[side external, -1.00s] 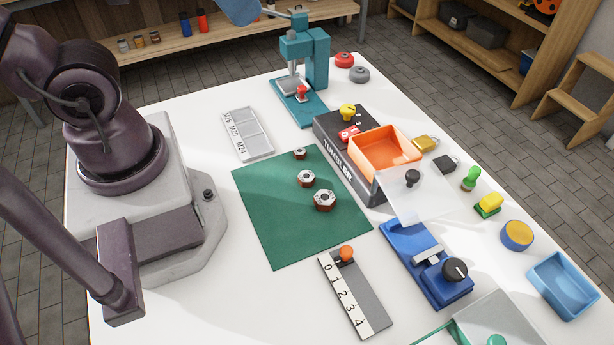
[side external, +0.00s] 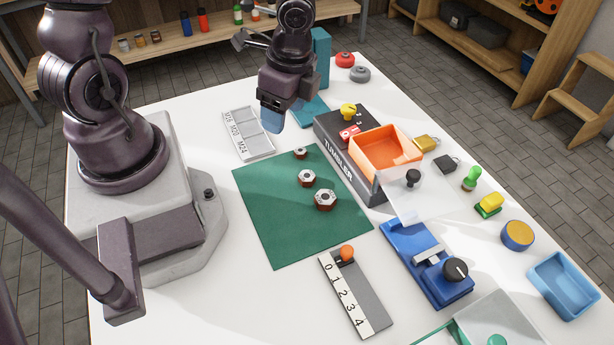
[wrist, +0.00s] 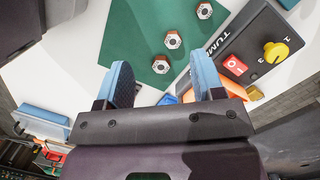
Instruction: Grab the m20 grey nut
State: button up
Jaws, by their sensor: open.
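Three hex nuts with grey tops and reddish-brown sides lie in a row on the green mat (side external: 285,220). The middle-sized nut (side external: 307,178), seemingly the m20, lies between a smaller nut (side external: 300,153) and a larger nut (side external: 325,200). In the wrist view the middle nut (wrist: 173,40) is beyond the smaller nut (wrist: 160,64), with the larger one (wrist: 204,10) farthest away. My gripper (side external: 272,117) is above the bench behind the mat, apart from all the nuts. Its blue fingers (wrist: 162,82) are open and empty.
A dark tumbler box (side external: 370,187) with an orange bin (side external: 362,150) stands right of the mat. A teal press (side external: 321,60) is behind my gripper. A numbered slider (side external: 372,308) lies in front.

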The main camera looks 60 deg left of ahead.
aim_at(309, 178)
jog(key=w+d+f+m, duration=0.1)
jog(key=f+m, duration=0.1)
jog(key=f, duration=0.3)
jog(key=w+d+f+m+t, duration=0.1)
jog(key=f+m, duration=0.1)
jog(key=f, duration=0.2)
jog(key=w+d+f+m+h, duration=0.1)
jog(key=f+m, duration=0.1)
jog(key=f, duration=0.3)
jog(key=shift+d+f+m, duration=0.15)
jog(key=shift+f+m, duration=0.2)
jog(key=shift+m, duration=0.05)
jog(key=c, duration=1)
